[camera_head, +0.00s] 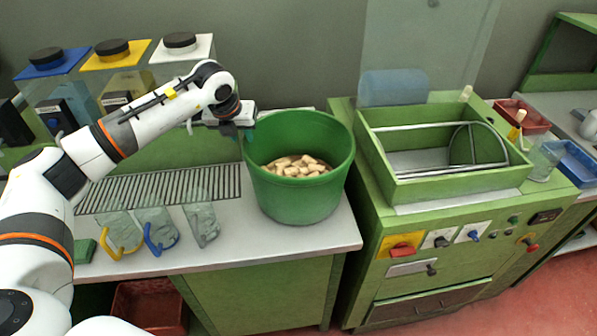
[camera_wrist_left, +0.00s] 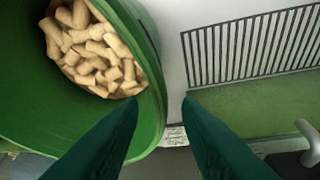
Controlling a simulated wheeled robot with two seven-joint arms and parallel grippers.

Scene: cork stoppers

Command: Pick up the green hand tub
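The green hand tub (camera_head: 300,197) stands upright on the grey worktop, near its right end, with a heap of cork stoppers (camera_head: 296,167) inside. My left gripper (camera_head: 239,131) is at the tub's left rim, with its dark teal fingers pointing down. In the left wrist view the fingers (camera_wrist_left: 160,101) are spread apart, and the tub's rim and wall (camera_wrist_left: 152,62) show between and beyond their tips. I cannot tell whether a finger touches the wall. The corks also show in the left wrist view (camera_wrist_left: 90,52). My right gripper is in neither view.
Several clear jugs (camera_head: 157,232) stand at the worktop's front left, by a slatted grate (camera_head: 165,188). Bins with coloured lids (camera_head: 117,60) stand behind. A green machine with an open tray (camera_head: 460,185) is close on the tub's right. A red bin (camera_head: 150,305) is below.

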